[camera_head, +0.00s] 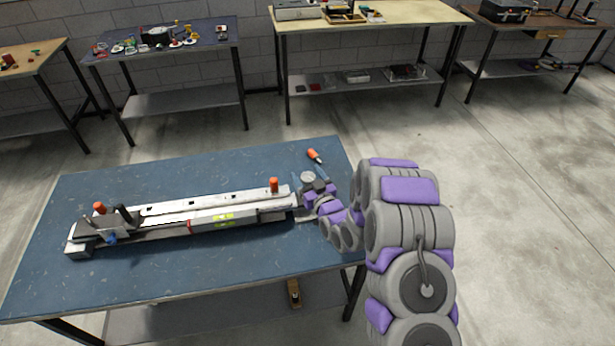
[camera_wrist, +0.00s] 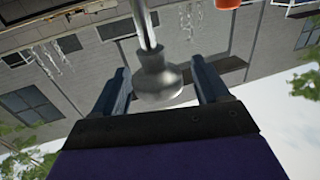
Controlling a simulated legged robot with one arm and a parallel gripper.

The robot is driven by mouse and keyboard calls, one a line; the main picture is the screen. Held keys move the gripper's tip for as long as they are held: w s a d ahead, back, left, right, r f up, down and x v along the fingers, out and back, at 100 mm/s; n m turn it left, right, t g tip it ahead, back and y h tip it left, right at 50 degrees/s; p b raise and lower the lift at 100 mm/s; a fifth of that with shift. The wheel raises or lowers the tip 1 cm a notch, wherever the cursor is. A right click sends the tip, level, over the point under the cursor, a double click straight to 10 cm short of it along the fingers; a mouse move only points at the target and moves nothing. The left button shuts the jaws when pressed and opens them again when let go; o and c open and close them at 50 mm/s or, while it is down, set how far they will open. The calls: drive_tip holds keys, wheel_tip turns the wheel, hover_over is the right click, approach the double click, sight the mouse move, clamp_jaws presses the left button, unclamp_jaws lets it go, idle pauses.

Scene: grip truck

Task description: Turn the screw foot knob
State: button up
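The screw foot knob (camera_wrist: 158,82) is a grey metal foot on a shiny threaded-looking shaft in the wrist view. It sits between the two dark fingers of my gripper (camera_wrist: 160,72), with a gap showing on each side, so the gripper is open around it. In the head view my gripper (camera_head: 312,188) is at the right end of a long metal fixture (camera_head: 180,207) on the blue table.
The fixture has two orange caps (camera_head: 273,184) on top. An orange-handled tool (camera_head: 315,156) lies on the blue table (camera_head: 110,272) behind my gripper. The table's right edge is under my arm. Other benches stand along the back wall, with free floor between.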

drive_tip(key=shift+a, duration=0.15)
drive_tip(key=shift+c, duration=1.4)
drive_tip(key=shift+d, duration=0.3)
drive_tip(key=c, duration=0.6)
drive_tip(key=shift+s+a+m+t+h, duration=0.1)
drive_tip(key=shift+m+t+h, duration=0.2)
drive_tip(key=shift+m+h, duration=0.3)
drive_tip(key=shift+h+p, duration=0.3)
drive_tip(key=shift+h, duration=0.1)
drive_tip(key=m+t+h, duration=0.1)
drive_tip(key=m+h, duration=0.2)
drive_tip(key=h, duration=0.1)
drive_tip(key=shift+a+p, duration=0.15)
drive_tip(key=shift+p, duration=0.2)
drive_tip(key=shift+m+h, duration=1.7)
drive_tip(key=shift+h, duration=1.4)
